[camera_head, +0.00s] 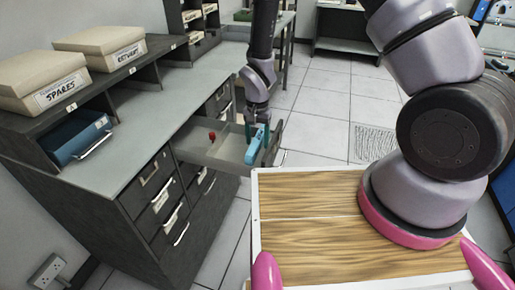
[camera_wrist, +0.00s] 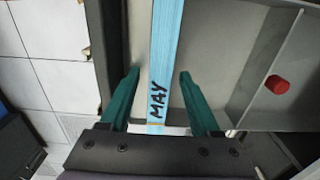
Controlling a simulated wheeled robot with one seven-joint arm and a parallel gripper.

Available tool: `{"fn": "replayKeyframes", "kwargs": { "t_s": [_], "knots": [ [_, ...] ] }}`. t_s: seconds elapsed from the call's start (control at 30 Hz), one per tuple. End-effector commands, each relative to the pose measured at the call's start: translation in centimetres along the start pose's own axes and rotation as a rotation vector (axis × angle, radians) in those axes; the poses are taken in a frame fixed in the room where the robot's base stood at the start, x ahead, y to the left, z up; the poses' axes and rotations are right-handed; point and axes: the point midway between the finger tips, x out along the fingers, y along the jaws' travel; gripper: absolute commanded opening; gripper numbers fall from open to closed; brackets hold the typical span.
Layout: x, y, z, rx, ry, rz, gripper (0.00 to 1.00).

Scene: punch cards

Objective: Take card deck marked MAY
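The card deck marked MAY (camera_wrist: 165,65) is a light blue block standing in a pulled-out drawer (camera_head: 208,152). Its black lettering reads MAY in the wrist view. In the head view the blue deck (camera_head: 254,147) shows at the drawer's right end, partly covered by my gripper. My gripper (camera_wrist: 158,82) has its two green fingers apart, one on each side of the deck, with a gap visible on both sides. In the head view my gripper (camera_head: 258,132) reaches down into the drawer from above.
A small red object (camera_wrist: 277,84) lies in the drawer's neighbouring compartment, past a divider. The grey cabinet (camera_head: 150,195) carries boxes marked SPARES (camera_head: 45,84) and RETURNS (camera_head: 112,47). A blue tray (camera_head: 76,138) sits in a cubby. My wooden-topped base is in front.

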Motion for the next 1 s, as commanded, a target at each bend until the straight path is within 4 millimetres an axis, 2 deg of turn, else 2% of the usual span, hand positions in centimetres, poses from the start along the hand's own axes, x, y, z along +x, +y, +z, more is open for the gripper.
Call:
{"fn": "replayKeyframes", "kwargs": {
  "t_s": [0.03, 0.13, 0.17, 0.63, 1.0],
  "knots": [
    [0.0, 0.0, 0.0, 0.0, 0.0, 0.0, 0.42],
    [0.0, 0.0, 0.0, 0.0, 0.0, 0.0, 0.04],
    [0.0, 0.0, 0.0, 0.0, 0.0, 0.0, 0.0],
    [-0.6, 0.0, 0.0, 0.0, 0.0, 0.0, 0.0],
    [-5.5, -0.1, 0.0, 0.001, 0.002, -0.002, 0.0]
  ]
}}
